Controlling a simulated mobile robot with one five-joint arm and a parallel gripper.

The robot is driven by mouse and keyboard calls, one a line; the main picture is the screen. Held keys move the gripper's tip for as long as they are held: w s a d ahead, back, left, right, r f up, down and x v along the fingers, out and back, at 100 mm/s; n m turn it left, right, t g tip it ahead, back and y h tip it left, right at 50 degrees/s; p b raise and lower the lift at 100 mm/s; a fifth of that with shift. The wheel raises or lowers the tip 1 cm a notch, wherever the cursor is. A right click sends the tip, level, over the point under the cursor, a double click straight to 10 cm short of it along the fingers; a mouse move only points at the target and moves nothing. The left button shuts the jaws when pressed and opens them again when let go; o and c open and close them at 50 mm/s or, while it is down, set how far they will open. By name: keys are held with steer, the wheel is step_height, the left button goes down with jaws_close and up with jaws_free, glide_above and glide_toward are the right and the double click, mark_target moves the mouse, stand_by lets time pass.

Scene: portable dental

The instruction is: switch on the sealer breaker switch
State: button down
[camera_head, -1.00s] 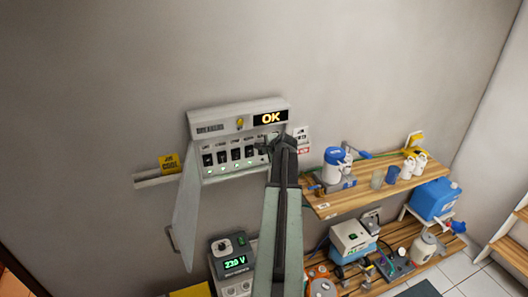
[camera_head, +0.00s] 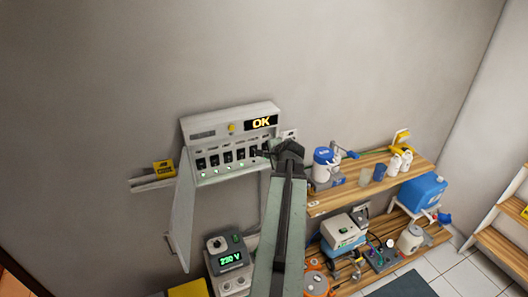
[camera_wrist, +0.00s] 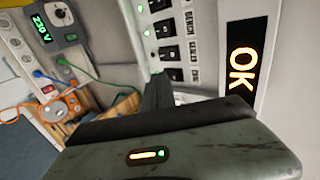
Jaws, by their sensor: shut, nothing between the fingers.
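The breaker panel (camera_head: 188,133) is on the wall, its door hanging open below and a lit OK display at its top right. A row of black switches has small lamps below, several lit green. My gripper (camera_head: 265,152) is shut and empty at the panel's right end. In the head view my gripper hides that end of the row.
A wooden shelf (camera_head: 330,200) with bottles and cups stands right of the panel, with equipment on a lower shelf. A voltage unit (camera_head: 229,259) reading 230 V is below. The open panel door (camera_head: 182,222) hangs left of my arm.

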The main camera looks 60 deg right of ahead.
steer(key=shift+t+h, duration=0.5)
steer(key=shift+t, duration=0.3)
steer(key=f+b, duration=0.1)
steer(key=b, duration=0.1)
steer(key=s+f+b, duration=0.1)
steer(key=b, duration=0.2)
steer(key=f+b, duration=0.2)
steer(key=shift+s+a, duration=0.2)
steer(key=shift+a, duration=0.1)
steer(key=shift+w, duration=0.1)
steer(key=b, duration=0.5)
glide_toward(255, 156)
step_height(255, 156, down, 3)
steer(key=d, duration=0.1)
steer(key=w, duration=0.1)
steer(key=w+d, duration=0.2)
steer(key=w, duration=0.1)
steer(key=shift+f+b, duration=0.2)
steer(key=shift+b, duration=0.15)
steer(key=shift+w+d, duration=0.2)
steer(key=shift+w, duration=0.05)
